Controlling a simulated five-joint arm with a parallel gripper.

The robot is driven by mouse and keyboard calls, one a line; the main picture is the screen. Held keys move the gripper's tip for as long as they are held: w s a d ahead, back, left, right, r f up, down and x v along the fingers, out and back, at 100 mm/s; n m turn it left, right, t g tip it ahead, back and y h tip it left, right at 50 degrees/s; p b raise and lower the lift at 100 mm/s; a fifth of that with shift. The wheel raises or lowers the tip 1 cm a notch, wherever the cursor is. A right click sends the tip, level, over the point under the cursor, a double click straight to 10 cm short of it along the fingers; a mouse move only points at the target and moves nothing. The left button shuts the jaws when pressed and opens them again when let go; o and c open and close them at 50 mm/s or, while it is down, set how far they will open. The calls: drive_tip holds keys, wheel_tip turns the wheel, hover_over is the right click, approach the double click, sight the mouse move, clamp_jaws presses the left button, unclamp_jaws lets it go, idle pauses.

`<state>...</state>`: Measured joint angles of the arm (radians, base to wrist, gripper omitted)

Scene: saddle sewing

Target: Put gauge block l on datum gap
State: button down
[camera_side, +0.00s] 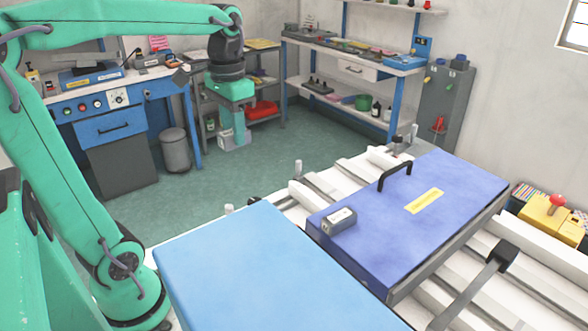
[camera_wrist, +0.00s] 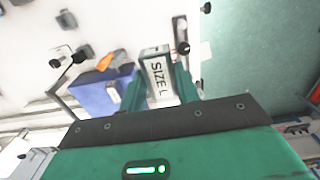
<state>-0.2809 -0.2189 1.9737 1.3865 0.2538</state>
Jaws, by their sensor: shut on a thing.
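My gripper (camera_side: 236,132) hangs at the upper middle of the side view, pointing down, well above the floor and behind the white machine bed. In the side view the held block (camera_side: 233,143) shows at the fingertips, partly covered. A light blue slab (camera_side: 265,265) and a dark blue slab (camera_side: 440,195) lie on the bed with a narrow space between them. I cannot tell which spot is the datum gap.
A small grey block with a white label (camera_side: 339,221) sits on the dark blue slab, near a black handle (camera_side: 395,174) and a yellow label. White ribbed bed (camera_side: 320,183) surrounds the slabs. A yellow box with a red button (camera_side: 550,215) stands at the right.

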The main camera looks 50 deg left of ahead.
drive_tip(key=s+a, duration=0.6)
drive_tip(key=s, duration=0.2)
wheel_tip(320, 180, down, 20)
drive_tip(key=shift+a, duration=0.15)
drive_tip(key=shift+f, duration=0.25)
drive_tip(key=shift+f, duration=2.05)
drive_tip(key=shift+f, duration=0.1)
drive_tip(key=shift+f, duration=1.7)
drive_tip(key=shift+f, duration=0.1)
